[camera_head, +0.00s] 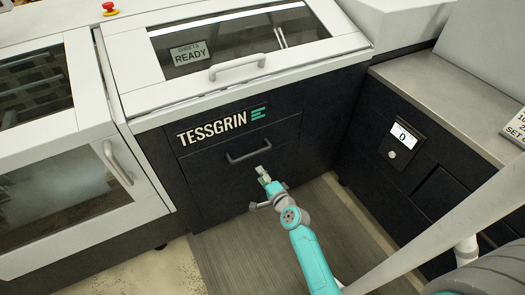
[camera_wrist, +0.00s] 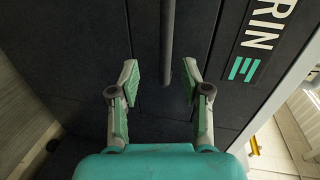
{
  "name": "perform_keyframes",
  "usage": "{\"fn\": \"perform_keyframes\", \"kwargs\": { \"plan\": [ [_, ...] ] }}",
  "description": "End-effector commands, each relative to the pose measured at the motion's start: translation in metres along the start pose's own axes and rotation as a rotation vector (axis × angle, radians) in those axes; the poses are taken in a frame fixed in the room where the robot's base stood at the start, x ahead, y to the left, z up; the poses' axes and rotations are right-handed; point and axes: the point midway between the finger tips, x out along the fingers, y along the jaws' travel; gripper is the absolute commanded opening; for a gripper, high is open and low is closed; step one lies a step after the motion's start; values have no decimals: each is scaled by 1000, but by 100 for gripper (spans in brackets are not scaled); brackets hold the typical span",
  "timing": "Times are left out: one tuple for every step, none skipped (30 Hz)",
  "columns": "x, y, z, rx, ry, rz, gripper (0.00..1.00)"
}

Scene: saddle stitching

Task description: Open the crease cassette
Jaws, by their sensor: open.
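A dark drawer front (camera_head: 216,160) sits flush in the black machine front below the TESSGRIN lettering. It is the likely crease cassette, though I read no such label. Its dark bar handle (camera_head: 248,155) runs across it; in the wrist view the handle (camera_wrist: 167,45) runs down from the top edge. My gripper (camera_head: 262,174) is open and empty, close in front of and just below the handle. In the wrist view, my gripper's fingers (camera_wrist: 162,70) stand on either side of the handle's lower end in the picture. I see no contact, and the depth gap is unclear.
A white lid with a window and light handle (camera_head: 237,68) is above; its display reads READY. A white glazed door (camera_head: 60,200) is at left. A side cabinet with a small display (camera_head: 404,136) and grey worktop (camera_head: 455,95) is at right. Grey floor matting (camera_head: 240,250) lies in front.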

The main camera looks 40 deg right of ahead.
Motion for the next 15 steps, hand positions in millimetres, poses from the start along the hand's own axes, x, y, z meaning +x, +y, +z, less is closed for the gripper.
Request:
{"fn": "perform_keyframes", "kwargs": {
  "plan": [
    [8, -5, -6, 22, 2, -6, 47],
    [11, -6, -8, 32, 2, -7, 47],
    [14, -7, -10, 42, 2, -8, 47],
    [16, -8, -10, 48, 1, -10, 47],
    [18, -9, -11, 51, 1, -11, 47],
    [20, -9, -12, 54, 1, -12, 47],
    [22, -9, -12, 55, 0, -12, 47],
    [24, -9, -12, 55, 0, -11, 47],
    [28, -9, -11, 55, 0, -11, 47],
    [32, -9, -11, 54, 0, -12, 47],
    [36, -10, -11, 54, 0, -12, 47],
    [42, -10, -11, 54, 0, -12, 47],
    [47, -10, -11, 53, -1, -12, 47],
    [52, -10, -11, 53, -1, -12, 47],
    [59, -10, -11, 53, -1, -12, 47]
  ]
}}
